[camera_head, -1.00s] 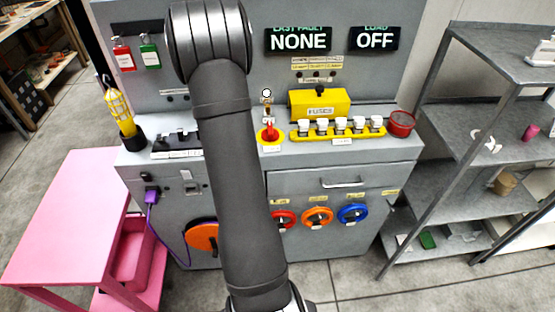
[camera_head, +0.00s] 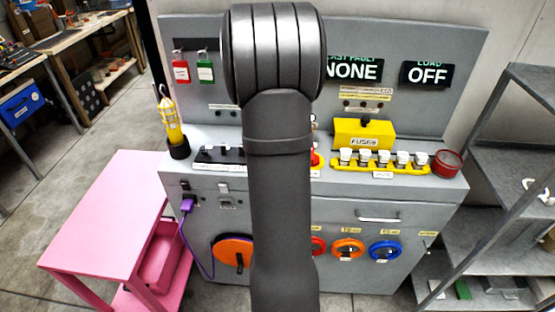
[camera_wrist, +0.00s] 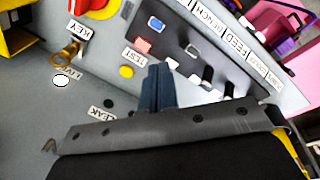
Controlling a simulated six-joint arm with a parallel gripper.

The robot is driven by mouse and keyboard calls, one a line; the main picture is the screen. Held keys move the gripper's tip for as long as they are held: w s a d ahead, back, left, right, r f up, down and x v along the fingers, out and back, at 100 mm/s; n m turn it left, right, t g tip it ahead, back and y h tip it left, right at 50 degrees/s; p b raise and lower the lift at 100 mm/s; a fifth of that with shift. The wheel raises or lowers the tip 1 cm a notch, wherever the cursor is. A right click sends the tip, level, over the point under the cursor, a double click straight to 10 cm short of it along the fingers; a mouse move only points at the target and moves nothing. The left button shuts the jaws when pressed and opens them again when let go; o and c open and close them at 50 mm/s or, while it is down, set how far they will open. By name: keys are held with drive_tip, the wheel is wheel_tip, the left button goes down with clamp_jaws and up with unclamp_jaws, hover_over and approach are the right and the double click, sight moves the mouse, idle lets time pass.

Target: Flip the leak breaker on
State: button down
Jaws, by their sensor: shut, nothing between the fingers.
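My gripper (camera_wrist: 158,88) is in the wrist view, with its fingers shut and empty. The fingertips are at the near edge of a black breaker strip (camera_wrist: 180,40), beside the TEST label (camera_wrist: 133,57). The strip carries several small switches, with FEED and BENCH labels along its far side. A LEAK label (camera_wrist: 101,113) is on the grey panel left of the fingers, near small dark round spots. I cannot tell which switch is the leak breaker. In the head view the strip (camera_head: 218,155) shows partly behind my arm, which hides the gripper.
A yellow button (camera_wrist: 127,72) and a brass key (camera_wrist: 66,54) are close to the fingers. In the head view, a yellow fuse box (camera_head: 364,132) is right of my arm, a yellow lamp (camera_head: 170,120) left. A pink table (camera_head: 105,205) stands front left; grey shelves (camera_head: 510,150) stand right.

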drive_tip(key=s+d+n+t, duration=0.1)
drive_tip(key=s+n+t, duration=0.2)
drive_tip(key=s+n, duration=0.4)
drive_tip(key=s+d+n+t, duration=0.2)
drive_tip(key=s+n, duration=0.6)
drive_tip(key=n, duration=1.1)
drive_tip(key=shift+t+y, duration=0.4)
drive_tip(key=shift+t, duration=0.1)
drive_tip(key=shift+w+f, duration=1.05)
drive_tip(key=shift+w, duration=0.6)
drive_tip(key=shift+w+f, duration=1.1)
drive_tip(key=shift+w, duration=0.5)
drive_tip(key=shift+w+f, duration=1.05)
drive_tip(key=shift+w, duration=0.6)
